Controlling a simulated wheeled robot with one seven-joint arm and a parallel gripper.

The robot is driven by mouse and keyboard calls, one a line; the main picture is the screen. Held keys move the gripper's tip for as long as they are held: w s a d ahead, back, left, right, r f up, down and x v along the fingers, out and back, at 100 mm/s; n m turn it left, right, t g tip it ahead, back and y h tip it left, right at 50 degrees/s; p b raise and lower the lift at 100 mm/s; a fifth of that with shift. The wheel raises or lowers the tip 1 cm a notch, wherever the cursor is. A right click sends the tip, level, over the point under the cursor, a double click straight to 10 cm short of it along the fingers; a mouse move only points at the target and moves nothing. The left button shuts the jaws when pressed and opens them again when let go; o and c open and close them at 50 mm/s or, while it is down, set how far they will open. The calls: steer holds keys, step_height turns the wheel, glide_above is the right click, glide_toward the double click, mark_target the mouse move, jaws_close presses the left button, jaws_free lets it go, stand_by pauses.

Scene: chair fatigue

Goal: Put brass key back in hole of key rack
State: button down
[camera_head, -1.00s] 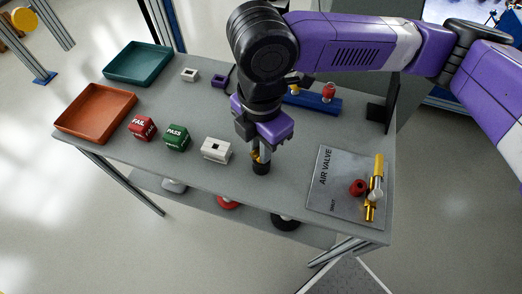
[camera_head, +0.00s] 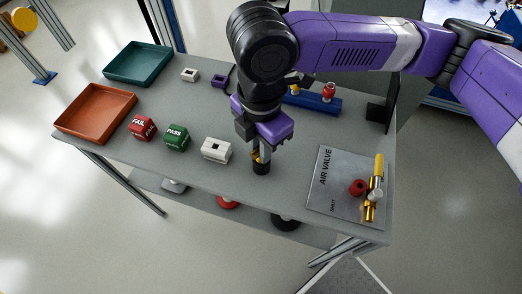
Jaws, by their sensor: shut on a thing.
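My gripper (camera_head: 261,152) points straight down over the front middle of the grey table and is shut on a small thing. A bit of brass colour, seemingly the brass key (camera_head: 255,156), shows at its fingertips. A black round piece (camera_head: 261,168) is directly below the tips; I cannot tell whether it touches the table. The blue rack (camera_head: 318,104), seemingly the key rack, lies at the back right, with a red-topped and a yellow-topped piece standing in it. My arm hides its left end, and I cannot make out an empty hole.
A white slotted block (camera_head: 216,150) is close left of my gripper. Green PASS (camera_head: 177,137) and red FAIL (camera_head: 143,128) cubes, an orange tray (camera_head: 97,132) and a teal tray (camera_head: 168,66) are further left. The AIR VALVE plate (camera_head: 330,200) is at the right.

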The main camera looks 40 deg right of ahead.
steer(key=shift+r, duration=0.15)
steer(key=shift+r+p, duration=1.95)
steer(key=shift+p, duration=0.05)
steer(key=shift+r, duration=0.1)
steer(key=shift+r+p, duration=1.9)
steer(key=shift+r, duration=0.05)
steer(key=shift+f, duration=0.1)
